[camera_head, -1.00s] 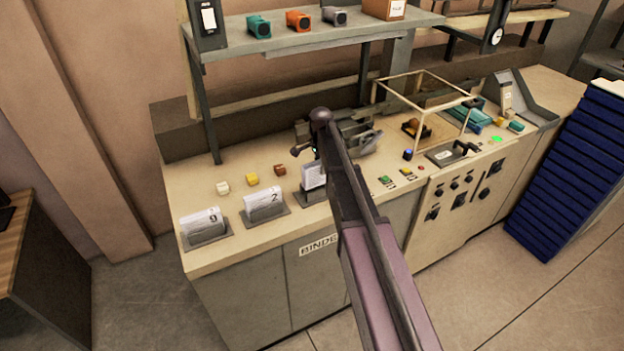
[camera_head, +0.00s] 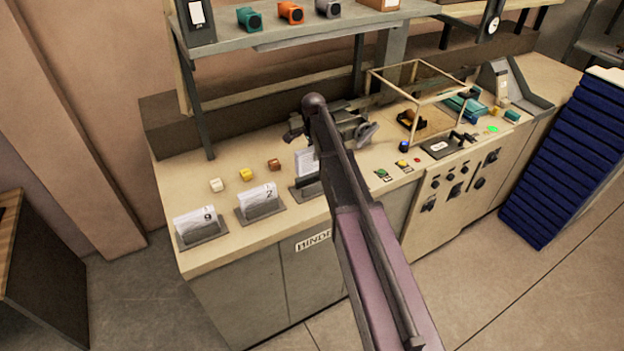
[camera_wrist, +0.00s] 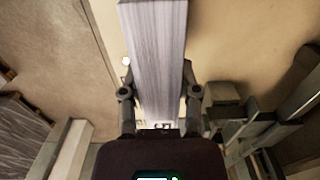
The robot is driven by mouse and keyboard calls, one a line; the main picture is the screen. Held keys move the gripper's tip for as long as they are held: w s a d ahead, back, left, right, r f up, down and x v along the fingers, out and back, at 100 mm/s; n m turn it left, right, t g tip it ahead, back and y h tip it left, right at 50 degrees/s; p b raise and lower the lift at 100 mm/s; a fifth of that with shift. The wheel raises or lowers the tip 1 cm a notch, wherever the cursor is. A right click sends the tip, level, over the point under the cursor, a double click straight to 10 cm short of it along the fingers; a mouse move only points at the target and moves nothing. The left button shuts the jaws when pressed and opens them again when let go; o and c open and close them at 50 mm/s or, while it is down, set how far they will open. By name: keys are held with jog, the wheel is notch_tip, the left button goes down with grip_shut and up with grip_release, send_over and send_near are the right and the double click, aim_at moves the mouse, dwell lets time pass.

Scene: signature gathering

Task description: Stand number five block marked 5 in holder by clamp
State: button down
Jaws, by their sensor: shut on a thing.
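In the wrist view my gripper (camera_wrist: 160,92) is shut on a pale, striped block (camera_wrist: 157,50), one finger on each side. The block's dark 5 mark is partly visible near the palm. In the head view my arm hides most of the gripper. A white sheet-like block (camera_head: 306,161) shows left of the arm, directly above the third holder (camera_head: 308,190). I cannot tell whether it rests in that holder or is the held block. The grey clamp (camera_head: 366,132) stands behind and to the right of this holder.
Two holders to the left bear blocks marked 9 (camera_head: 195,223) and 2 (camera_head: 257,199). A framed enclosure (camera_head: 418,100) and control buttons (camera_head: 382,174) stand right. A shelf (camera_head: 300,32) overhangs the back.

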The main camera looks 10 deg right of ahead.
aim_at(313, 165)
jog(key=shift+f+b, duration=2.5)
jog(key=shift+f, duration=0.3)
jog(key=shift+f+b, duration=1.85)
jog(key=shift+f, duration=0.1)
jog(key=shift+c, duration=1.6)
grip_release()
notch_tip(313, 165, up, 12)
jog(key=p, duration=1.2)
jog(key=shift+s, duration=0.1)
